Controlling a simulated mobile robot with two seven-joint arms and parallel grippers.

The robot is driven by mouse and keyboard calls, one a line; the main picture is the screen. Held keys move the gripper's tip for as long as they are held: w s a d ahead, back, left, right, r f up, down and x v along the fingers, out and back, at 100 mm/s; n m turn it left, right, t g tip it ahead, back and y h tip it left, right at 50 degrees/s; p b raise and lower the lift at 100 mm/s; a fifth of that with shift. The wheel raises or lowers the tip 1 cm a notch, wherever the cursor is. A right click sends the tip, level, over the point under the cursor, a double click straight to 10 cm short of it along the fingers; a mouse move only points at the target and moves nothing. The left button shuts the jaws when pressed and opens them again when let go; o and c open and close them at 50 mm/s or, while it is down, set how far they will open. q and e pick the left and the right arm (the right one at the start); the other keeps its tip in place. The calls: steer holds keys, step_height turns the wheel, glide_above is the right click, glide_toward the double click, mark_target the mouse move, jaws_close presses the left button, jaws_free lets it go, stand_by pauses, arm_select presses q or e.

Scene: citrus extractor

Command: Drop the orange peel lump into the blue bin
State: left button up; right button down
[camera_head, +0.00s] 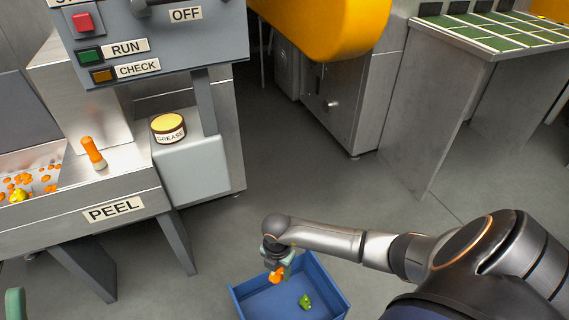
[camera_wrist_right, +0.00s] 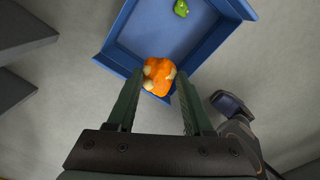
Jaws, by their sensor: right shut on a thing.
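My right gripper (camera_head: 277,258) is shut on the orange peel lump (camera_head: 276,275), a bright orange piece with pale patches. The gripper is over the far left part of the blue bin (camera_head: 262,305) on the floor. In the right wrist view the lump (camera_wrist_right: 158,72) sits between the two fingertips. Behind it, the wall and floor of the blue bin (camera_wrist_right: 135,32) show. The lump overlaps the bin's edge in that view, and its height above the bin is hard to tell.
A green lump (camera_head: 305,301) lies in the bin. At the left, the PEEL trough (camera_head: 135,195) holds orange scraps and a yellow lump (camera_head: 17,195). An orange-handled tool (camera_head: 93,152) and a GREASE tin (camera_head: 168,127) stand nearby. A steel table (camera_head: 435,130) is at right. Floor around the bin is clear.

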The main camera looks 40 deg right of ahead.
arm_select(q)
step_height(320, 180, down, 7)
steer(key=m+b, duration=0.1)
steer(key=b, duration=0.5)
steer(key=shift+s+d+g+h+b, duration=0.25)
steer(key=shift+d+g+h+b, duration=0.05)
steer(key=shift+d+g+b, duration=0.15)
arm_select(e)
steer(key=s+d+f+m, duration=0.2)
steer(key=s+f+m, duration=0.1)
steer(key=f, duration=0.7)
steer(key=shift+s+m, duration=0.2)
steer(key=shift+m, duration=0.6)
arm_select(q)
steer(key=shift+r, duration=0.15)
arm_select(e)
steer(key=shift+c, duration=1.1)
jaws_free()
arm_select(q)
step_height(320, 180, up, 8)
steer(key=p, duration=0.7)
steer(key=shift+s+a+t, duration=0.25)
steer(key=shift+a+t, duration=0.1)
steer(key=shift+a, duration=0.05)
arm_select(e)
step_height(320, 180, up, 12)
steer(key=shift+r, duration=0.25)
